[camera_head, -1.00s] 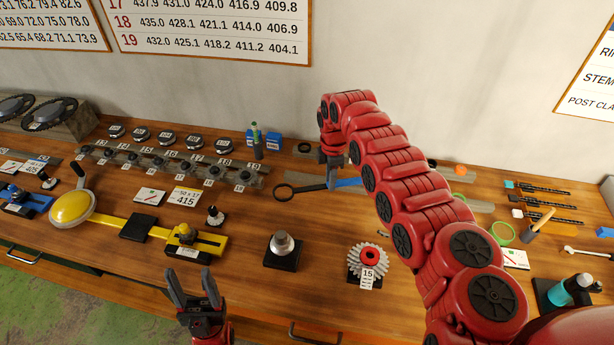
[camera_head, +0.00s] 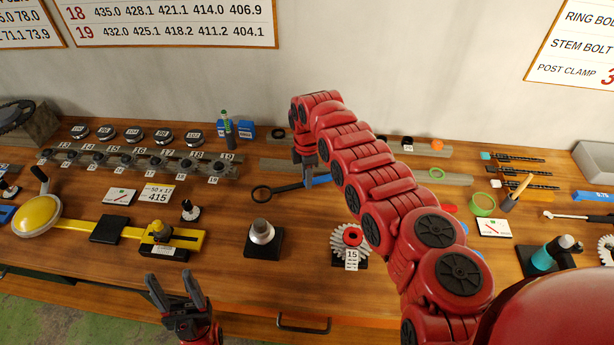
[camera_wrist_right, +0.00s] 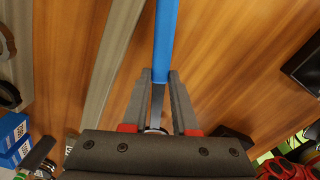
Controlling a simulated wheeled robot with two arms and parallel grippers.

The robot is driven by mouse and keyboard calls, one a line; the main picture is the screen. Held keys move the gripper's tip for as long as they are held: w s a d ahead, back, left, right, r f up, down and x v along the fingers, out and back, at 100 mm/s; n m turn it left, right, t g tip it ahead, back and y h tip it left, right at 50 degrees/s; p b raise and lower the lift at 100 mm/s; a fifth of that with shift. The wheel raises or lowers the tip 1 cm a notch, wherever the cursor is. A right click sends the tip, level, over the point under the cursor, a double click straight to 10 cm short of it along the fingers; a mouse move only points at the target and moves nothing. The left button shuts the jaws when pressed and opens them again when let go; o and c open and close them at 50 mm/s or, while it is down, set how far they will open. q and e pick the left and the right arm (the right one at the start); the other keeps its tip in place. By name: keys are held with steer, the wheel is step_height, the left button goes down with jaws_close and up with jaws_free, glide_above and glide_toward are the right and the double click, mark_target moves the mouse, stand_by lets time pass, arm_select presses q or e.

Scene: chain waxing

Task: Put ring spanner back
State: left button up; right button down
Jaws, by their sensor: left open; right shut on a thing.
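The ring spanner has a dark ring (camera_head: 262,193) at its left end and a blue handle (camera_head: 321,180) running right, partly hidden behind my right arm. My right gripper (camera_head: 307,182) points down and is shut on the spanner's shank between ring and handle. In the right wrist view the blue handle (camera_wrist_right: 166,40) extends away from between the fingertips (camera_wrist_right: 160,80). The spanner is at or just above the wooden bench; I cannot tell which. My left gripper (camera_head: 175,280) is open and empty at the front edge of the bench.
A grey strip (camera_head: 278,165) lies behind the spanner. A numbered rail (camera_head: 140,163) is to its left. A metal post on a black base (camera_head: 263,240) and a sprocket (camera_head: 345,240) stand in front. A green ring (camera_head: 483,204) and tools lie to the right.

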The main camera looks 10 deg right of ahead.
steer(key=shift+f+b, duration=0.55)
steer(key=shift+f, duration=0.05)
steer(key=c, duration=0.6)
jaws_free()
steer(key=shift+r, duration=0.1)
